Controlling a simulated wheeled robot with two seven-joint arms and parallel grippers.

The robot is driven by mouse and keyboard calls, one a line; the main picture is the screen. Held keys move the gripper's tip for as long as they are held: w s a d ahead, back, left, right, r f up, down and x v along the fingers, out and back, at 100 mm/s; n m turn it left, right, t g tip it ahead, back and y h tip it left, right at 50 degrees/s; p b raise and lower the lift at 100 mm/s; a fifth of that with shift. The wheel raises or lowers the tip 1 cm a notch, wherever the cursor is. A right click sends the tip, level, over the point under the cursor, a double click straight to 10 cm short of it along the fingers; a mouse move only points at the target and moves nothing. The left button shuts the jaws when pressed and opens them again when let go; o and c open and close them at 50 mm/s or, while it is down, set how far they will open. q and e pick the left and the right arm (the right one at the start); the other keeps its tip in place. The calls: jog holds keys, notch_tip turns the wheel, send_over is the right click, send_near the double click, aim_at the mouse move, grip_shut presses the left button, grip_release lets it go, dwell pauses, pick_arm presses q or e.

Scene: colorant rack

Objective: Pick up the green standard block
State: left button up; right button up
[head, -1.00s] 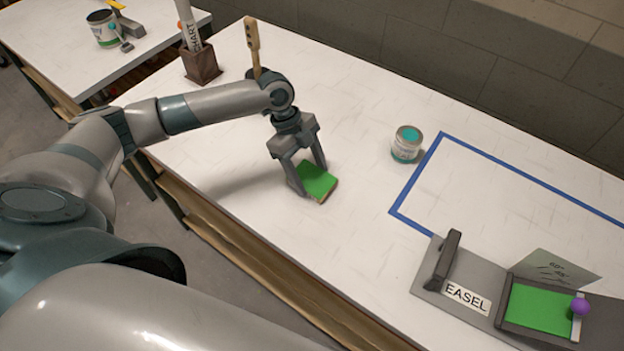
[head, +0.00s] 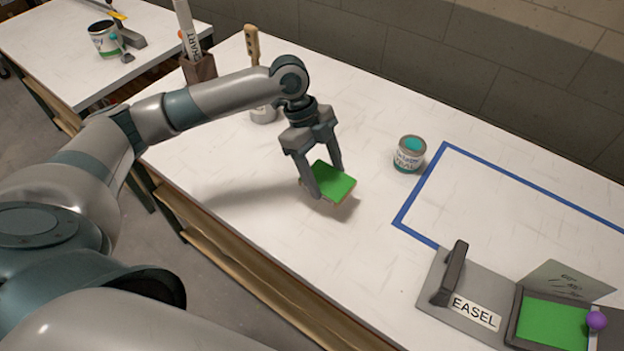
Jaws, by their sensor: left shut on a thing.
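The green standard block (head: 333,183) is a flat piece with a bright green top and a light brown edge. It is in the middle of the head view, above the white table, with a shadow under it. My left gripper (head: 328,184) is shut on it, with one finger on each side. The near finger hides part of its left edge. My right gripper does not show.
A small paint can (head: 409,154) stands right of the block, beside a blue tape outline (head: 420,195). An easel (head: 465,290) with a green panel (head: 552,322) and a purple knob (head: 597,320) is at lower right. A wooden holder (head: 198,68) stands at the back left.

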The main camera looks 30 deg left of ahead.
aim_at(341, 177)
pick_arm(q)
jog(key=d+r+b, duration=0.1)
jog(key=d+r, duration=0.3)
jog(key=d, duration=0.3)
jog(key=shift+s+d+r+b, duration=0.3)
jog(key=shift+d+b, duration=0.05)
jog(key=shift+a, duration=0.1)
